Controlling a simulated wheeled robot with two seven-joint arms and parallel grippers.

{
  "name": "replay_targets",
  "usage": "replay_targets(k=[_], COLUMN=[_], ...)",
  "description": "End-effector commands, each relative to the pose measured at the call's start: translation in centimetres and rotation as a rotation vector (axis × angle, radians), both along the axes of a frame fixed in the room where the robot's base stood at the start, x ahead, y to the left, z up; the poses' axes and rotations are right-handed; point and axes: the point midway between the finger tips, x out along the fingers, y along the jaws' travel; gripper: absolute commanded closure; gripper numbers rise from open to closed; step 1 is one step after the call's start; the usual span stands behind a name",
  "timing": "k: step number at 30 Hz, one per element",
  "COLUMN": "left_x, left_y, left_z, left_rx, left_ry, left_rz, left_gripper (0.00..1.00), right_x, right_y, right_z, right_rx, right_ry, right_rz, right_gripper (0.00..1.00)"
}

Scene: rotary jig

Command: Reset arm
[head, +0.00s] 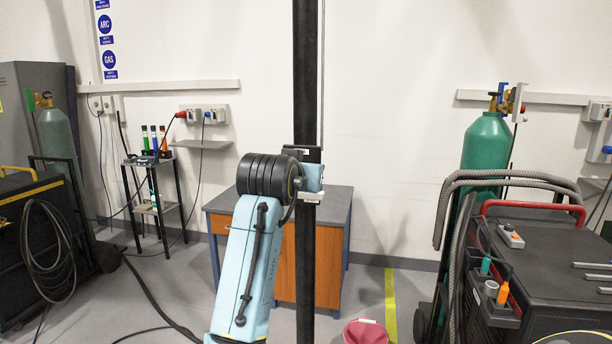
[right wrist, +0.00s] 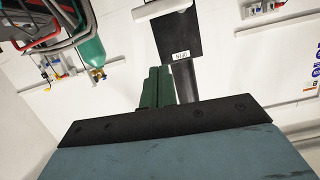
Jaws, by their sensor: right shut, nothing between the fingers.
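In the right wrist view, my right gripper (right wrist: 157,84) shows two green fingers pressed together with nothing between them. Just beyond the fingertips is a dark panel (right wrist: 176,36) with a small white label, and a grey post runs from it behind the fingers. I cannot tell whether the fingers touch it. In the head view, a tall black post (head: 305,90) stands upright in the middle. A light-blue arm link with a ribbed black joint hangs beside it; neither gripper shows there. My left gripper is out of view.
A grey-topped bench with wooden drawers (head: 281,260) stands behind the post. A green gas cylinder (head: 486,150) and a black welding machine (head: 545,250) are on the right. A red bucket (head: 367,332) is on the floor. A small stand (head: 160,210) and hoses are on the left.

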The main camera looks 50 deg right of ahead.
Motion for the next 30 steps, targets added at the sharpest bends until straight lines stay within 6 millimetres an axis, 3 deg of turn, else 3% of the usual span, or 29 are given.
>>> replay_targets(k=[6,23,26,29,30], left_x=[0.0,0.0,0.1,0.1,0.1], left_y=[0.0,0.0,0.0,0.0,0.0], left_z=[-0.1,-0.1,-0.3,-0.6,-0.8], left_rx=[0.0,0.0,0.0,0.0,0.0], left_ry=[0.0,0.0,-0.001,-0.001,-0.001], left_rz=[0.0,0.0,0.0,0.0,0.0], left_gripper=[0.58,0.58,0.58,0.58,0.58], right_x=[-0.6,-0.5,0.8,4.0,5.6], right_y=[1.0,1.0,1.4,2.8,3.6], right_z=[0.3,0.2,-0.8,-3.9,-5.7], right_rx=[0.001,0.0,-0.023,-0.076,-0.102], right_ry=[0.0,0.002,0.028,0.097,0.132], right_rz=[-0.001,0.002,0.033,0.117,0.165], right_gripper=[1.0,1.0,1.0,1.0,1.0])
